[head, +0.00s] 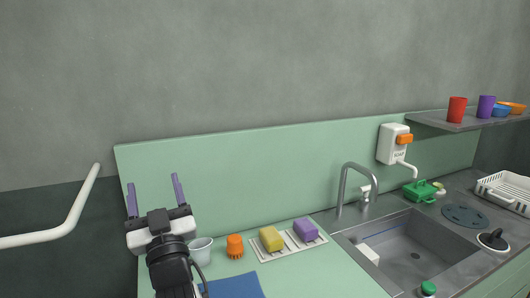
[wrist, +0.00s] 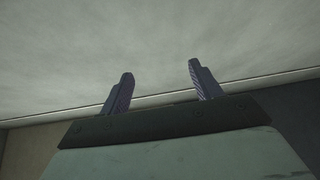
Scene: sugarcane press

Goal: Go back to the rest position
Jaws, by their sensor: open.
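My gripper (head: 154,195) is raised at the lower left of the head view, in front of the green backsplash panel. Its two purple fingers point up and stand apart with nothing between them. In the wrist view the open fingers (wrist: 161,88) point toward a plain pale grey surface, and no object is near them. My arm below the gripper hides part of the counter's left end.
A white cup (head: 201,250), orange brush (head: 235,246), yellow sponge (head: 271,239), purple sponge (head: 305,230) and blue cloth (head: 232,286) lie right of my arm. The sink (head: 415,255) and faucet (head: 343,190) are farther right. A white rail (head: 60,232) is at left.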

